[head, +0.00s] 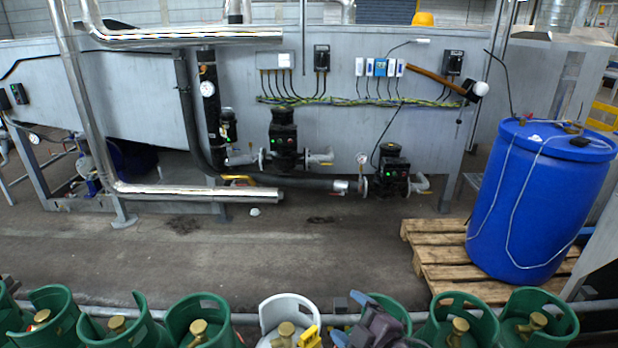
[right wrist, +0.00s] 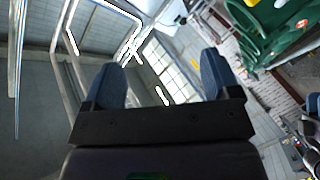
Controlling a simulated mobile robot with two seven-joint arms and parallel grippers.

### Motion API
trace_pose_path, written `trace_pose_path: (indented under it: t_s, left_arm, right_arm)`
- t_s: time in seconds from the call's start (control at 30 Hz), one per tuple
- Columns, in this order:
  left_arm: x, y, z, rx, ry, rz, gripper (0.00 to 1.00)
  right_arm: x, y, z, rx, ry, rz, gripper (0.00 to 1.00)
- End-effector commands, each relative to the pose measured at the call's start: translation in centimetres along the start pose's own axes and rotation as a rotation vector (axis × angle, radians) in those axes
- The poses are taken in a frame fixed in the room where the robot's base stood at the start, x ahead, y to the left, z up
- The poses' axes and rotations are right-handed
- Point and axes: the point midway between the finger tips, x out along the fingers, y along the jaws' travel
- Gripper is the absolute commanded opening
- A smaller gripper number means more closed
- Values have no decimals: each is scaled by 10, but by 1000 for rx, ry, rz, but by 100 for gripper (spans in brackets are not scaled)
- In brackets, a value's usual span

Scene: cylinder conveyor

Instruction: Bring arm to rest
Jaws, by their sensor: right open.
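My right gripper (head: 349,318) is at the bottom centre of the head view, just right of a white gas cylinder (head: 288,305) in a row of green ones. In the right wrist view the right gripper (right wrist: 160,80) has its two blue fingers spread apart with nothing between them. A green cylinder (head: 378,308) is partly hidden behind my right gripper. Part of a green cylinder (right wrist: 262,35) shows at the upper right of the right wrist view. My left gripper is not in view.
Several green cylinders (head: 200,308) line the bottom edge beside a metal rail (head: 245,318). Beyond is open concrete floor (head: 330,250). A blue barrel (head: 535,205) stands on a wooden pallet (head: 430,258) at the right. A grey tank with pipes (head: 240,37) spans the back.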

Motion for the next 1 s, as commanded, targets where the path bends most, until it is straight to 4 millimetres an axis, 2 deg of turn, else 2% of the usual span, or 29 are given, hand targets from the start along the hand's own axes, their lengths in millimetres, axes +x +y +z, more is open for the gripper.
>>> trace_pose_path:
  t_s: [0.03, 0.1, 0.3, 0.47, 0.6, 0.7, 0.8, 1.0]
  left_arm:
    - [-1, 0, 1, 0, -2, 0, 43]
    - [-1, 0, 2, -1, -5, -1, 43]
    - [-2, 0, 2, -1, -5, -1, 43]
    - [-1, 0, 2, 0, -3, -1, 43]
    - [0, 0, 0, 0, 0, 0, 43]
    - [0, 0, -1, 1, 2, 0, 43]
    - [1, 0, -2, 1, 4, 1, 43]
    - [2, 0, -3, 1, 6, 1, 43]
  right_arm:
    - [-9, -1, 10, 139, -31, 26, 82]
    - [-22, 0, 25, 307, -71, 67, 82]
    - [-73, -9, 80, 661, -205, 192, 82]
    - [-129, -33, 127, 818, -343, 286, 82]
    - [-180, -63, 157, 903, -467, 344, 82]
    - [-207, -85, 167, 941, -534, 358, 82]
    - [-222, -104, 168, 964, -571, 352, 82]
    - [-232, -114, 170, 971, -594, 344, 82]
